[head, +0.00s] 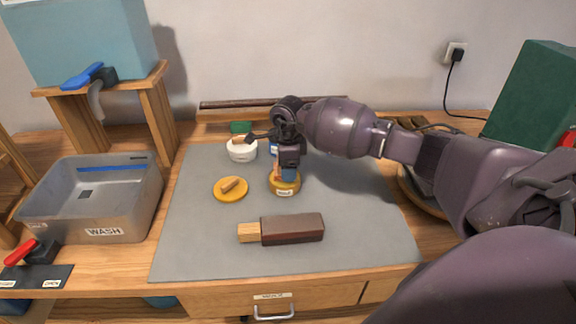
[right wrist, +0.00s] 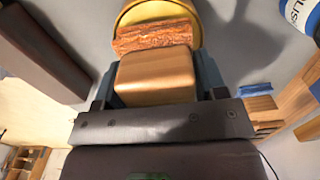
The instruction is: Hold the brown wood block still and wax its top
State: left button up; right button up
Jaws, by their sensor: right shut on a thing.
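The brown wood block (head: 292,229) lies on the grey mat (head: 200,255), with a paler wood piece (head: 249,232) at its left end. Its dark side also shows in the right wrist view (right wrist: 45,50). My right gripper (head: 288,168) is behind the block and points down at a yellow tin (head: 285,188) with a white label. It is shut on a light wood applicator (right wrist: 157,72) with a rough orange-brown face (right wrist: 155,35). That face is over the tin, which also shows in the wrist view (right wrist: 140,10); contact is unclear. My left gripper is out of view.
A yellow lid (head: 230,195) with a small wooden piece on it lies left of the tin. A white bowl (head: 241,152) stands behind. A grey tub (head: 95,205) marked WASH is at the left. The mat's front is clear around the block.

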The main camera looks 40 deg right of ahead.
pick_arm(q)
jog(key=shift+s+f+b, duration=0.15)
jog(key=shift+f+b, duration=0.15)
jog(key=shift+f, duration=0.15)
pick_arm(e)
jog(key=shift+f, duration=0.55)
dwell(1.2)
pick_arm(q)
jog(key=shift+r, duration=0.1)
pick_arm(e)
jog(key=shift+r, duration=0.1)
jog(key=shift+r+p, duration=1.45)
jog(key=shift+r, duration=2.05)
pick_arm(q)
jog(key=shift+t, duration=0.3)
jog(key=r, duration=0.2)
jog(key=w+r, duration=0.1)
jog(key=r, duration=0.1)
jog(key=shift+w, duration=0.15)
